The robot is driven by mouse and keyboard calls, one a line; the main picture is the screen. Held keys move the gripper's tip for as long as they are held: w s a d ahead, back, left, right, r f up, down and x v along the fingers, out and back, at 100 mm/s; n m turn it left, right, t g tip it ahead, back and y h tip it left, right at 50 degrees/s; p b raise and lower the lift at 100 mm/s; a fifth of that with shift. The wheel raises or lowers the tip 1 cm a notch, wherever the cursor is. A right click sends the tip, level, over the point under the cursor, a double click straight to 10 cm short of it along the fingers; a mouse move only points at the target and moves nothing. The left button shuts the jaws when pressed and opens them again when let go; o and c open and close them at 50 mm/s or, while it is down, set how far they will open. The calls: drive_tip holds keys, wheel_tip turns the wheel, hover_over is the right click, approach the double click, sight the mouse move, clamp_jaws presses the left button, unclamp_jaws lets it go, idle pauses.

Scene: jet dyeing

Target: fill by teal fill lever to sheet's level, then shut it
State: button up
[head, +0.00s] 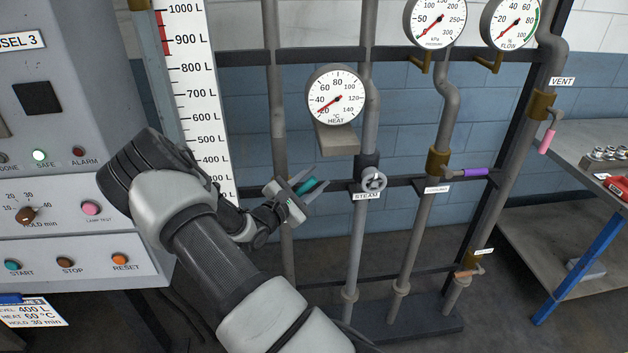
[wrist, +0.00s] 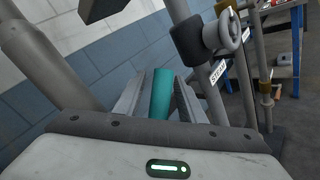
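The teal fill lever (head: 308,186) lies between the fingers of my gripper (head: 309,189), left of the steam valve. In the wrist view the lever (wrist: 162,95) stands between the two fingers (wrist: 163,98), which look spread around it, with small gaps rather than a clear grip. The sheet (head: 35,311) at lower left reads level 400 L, heat 60 °C, hold 30 min. The level scale (head: 188,75) shows marks from 1000 L down to about 300 L. My arm hides the lower sight tube beside it, so I cannot read the liquid level.
The steam handwheel (head: 374,182) is close to the right of my gripper. The purple lever (head: 462,172) and the pink vent lever (head: 547,141) are farther right. The heat gauge (head: 336,95) is above. The control panel (head: 80,220) is at left, a bench (head: 575,170) at right.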

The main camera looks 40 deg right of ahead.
clamp_jaws()
drive_tip(key=w+a+r+n+t+h+b, duration=0.2)
drive_tip(key=a+r+n+t+h, duration=0.1)
drive_tip(key=n, duration=0.3)
drive_tip(key=shift+w+a+r+h, duration=0.3)
drive_tip(key=shift+a+r, duration=0.1)
drive_tip(key=shift+a, duration=0.25)
idle(0.3)
unclamp_jaws()
